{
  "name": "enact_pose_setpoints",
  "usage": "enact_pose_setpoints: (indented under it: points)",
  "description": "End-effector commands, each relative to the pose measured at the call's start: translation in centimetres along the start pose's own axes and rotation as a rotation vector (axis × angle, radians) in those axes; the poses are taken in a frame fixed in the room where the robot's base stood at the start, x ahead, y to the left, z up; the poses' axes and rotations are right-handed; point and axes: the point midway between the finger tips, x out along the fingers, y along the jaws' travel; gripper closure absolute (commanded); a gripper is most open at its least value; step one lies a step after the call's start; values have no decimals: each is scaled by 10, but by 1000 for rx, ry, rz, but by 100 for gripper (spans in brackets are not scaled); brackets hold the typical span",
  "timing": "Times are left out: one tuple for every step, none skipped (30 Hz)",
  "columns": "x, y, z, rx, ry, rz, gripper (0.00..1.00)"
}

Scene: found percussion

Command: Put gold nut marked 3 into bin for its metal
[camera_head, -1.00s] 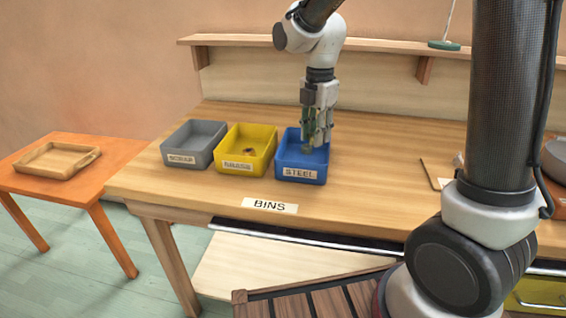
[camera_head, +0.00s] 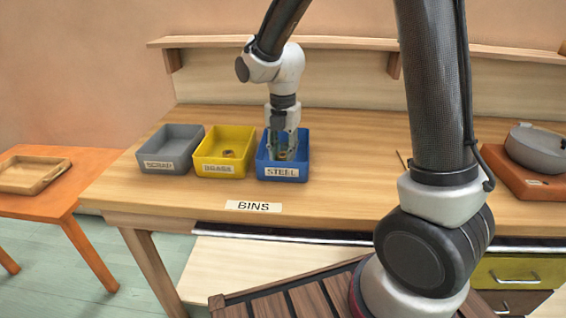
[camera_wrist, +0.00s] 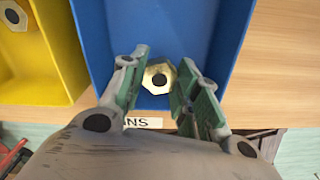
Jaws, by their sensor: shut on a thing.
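My gripper (camera_head: 283,154) reaches down inside the blue bin (camera_head: 283,173) labelled STEEL. In the wrist view, my gripper (camera_wrist: 160,80) is shut on a gold hexagonal nut (camera_wrist: 158,77) with a dark centre hole, low inside the blue bin (camera_wrist: 92,45). I cannot read a mark on it, nor tell whether it touches the bin floor. The yellow bin (camera_head: 223,170) labelled BRASS stands just left of the blue one and holds another gold nut (camera_head: 229,154), which also shows in the wrist view (camera_wrist: 14,16).
A grey bin (camera_head: 169,165) labelled SCRAP stands left of the yellow one. A BINS label (camera_head: 253,207) lies in front on the wooden table (camera_head: 340,190). A shelf (camera_head: 350,48) runs behind. An orange side table (camera_head: 85,160) with a wooden tray (camera_head: 35,188) is at left.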

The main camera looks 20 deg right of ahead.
Motion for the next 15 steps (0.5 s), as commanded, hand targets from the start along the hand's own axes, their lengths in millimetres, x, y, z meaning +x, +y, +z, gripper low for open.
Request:
enact_pose_setpoints:
  points:
    - [7, -1, 0, 0, 2, -3, 95]
    - [12, -1, -1, 0, 2, -4, 95]
    - [18, -1, -1, 1, 3, -5, 95]
    - [23, -1, -1, 1, 3, -5, 95]
    - [27, -1, 0, 1, 2, -3, 95]
    - [32, -1, -1, 1, 2, -3, 95]
    - [34, -1, 0, 1, 2, -3, 95]
    - [36, 0, 0, 1, 1, -2, 95]
    - [37, 0, 0, 1, 1, -1, 95]
    - [37, 0, 0, 1, 0, -1, 95]
    - [37, 0, 0, 1, 0, 0, 95]
    - [37, 0, 0, 1, 0, 0, 95]
    - [37, 0, 0, 1, 0, 0, 95]
    - [37, 0, 0, 1, 0, 0, 95]
    - [37, 0, 0, 1, 0, 0, 95]
